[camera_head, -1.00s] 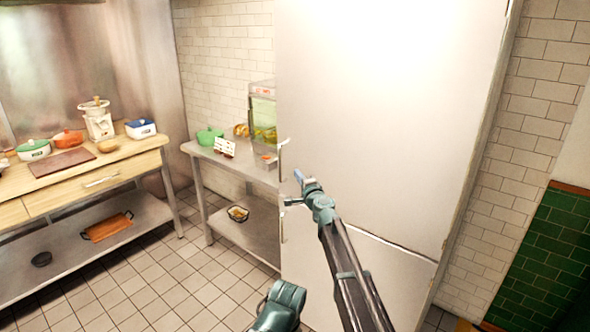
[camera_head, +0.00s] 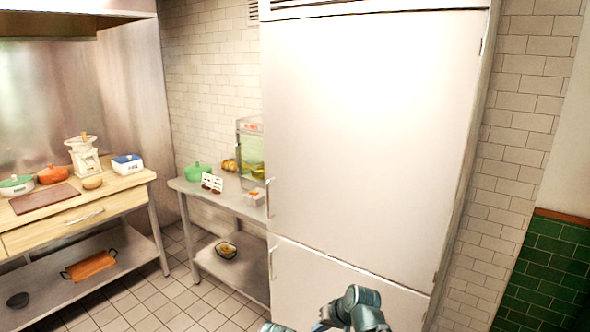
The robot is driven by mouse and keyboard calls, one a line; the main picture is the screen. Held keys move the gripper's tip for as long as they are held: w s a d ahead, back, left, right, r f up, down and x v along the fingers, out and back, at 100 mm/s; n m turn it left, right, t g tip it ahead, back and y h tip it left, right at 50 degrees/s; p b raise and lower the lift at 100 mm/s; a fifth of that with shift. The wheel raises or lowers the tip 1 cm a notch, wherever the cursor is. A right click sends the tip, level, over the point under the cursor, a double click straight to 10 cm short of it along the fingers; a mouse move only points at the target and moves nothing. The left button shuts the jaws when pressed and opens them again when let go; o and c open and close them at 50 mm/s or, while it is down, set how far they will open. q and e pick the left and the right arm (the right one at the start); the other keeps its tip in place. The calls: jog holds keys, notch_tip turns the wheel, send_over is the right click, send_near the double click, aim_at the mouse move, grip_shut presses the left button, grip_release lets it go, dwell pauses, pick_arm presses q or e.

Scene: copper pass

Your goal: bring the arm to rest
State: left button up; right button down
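Teal joints of my arm (camera_head: 355,309) show at the bottom edge, in front of the lower door of a tall white fridge (camera_head: 370,120). A small teal piece (camera_head: 275,327) of mine shows at the bottom edge left of them. I cannot tell which arm these parts belong to. No gripper fingers show, so both grippers are out of view. The fridge's upper and lower doors look shut. Its upper handle (camera_head: 270,198) and lower handle (camera_head: 271,262) are clear of my arm.
A steel table (camera_head: 225,197) left of the fridge holds a green pot (camera_head: 198,172) and a glass-sided case (camera_head: 250,150). A wooden counter (camera_head: 120,183) stands at the left. Tiled floor (camera_head: 160,300) between them and me is open.

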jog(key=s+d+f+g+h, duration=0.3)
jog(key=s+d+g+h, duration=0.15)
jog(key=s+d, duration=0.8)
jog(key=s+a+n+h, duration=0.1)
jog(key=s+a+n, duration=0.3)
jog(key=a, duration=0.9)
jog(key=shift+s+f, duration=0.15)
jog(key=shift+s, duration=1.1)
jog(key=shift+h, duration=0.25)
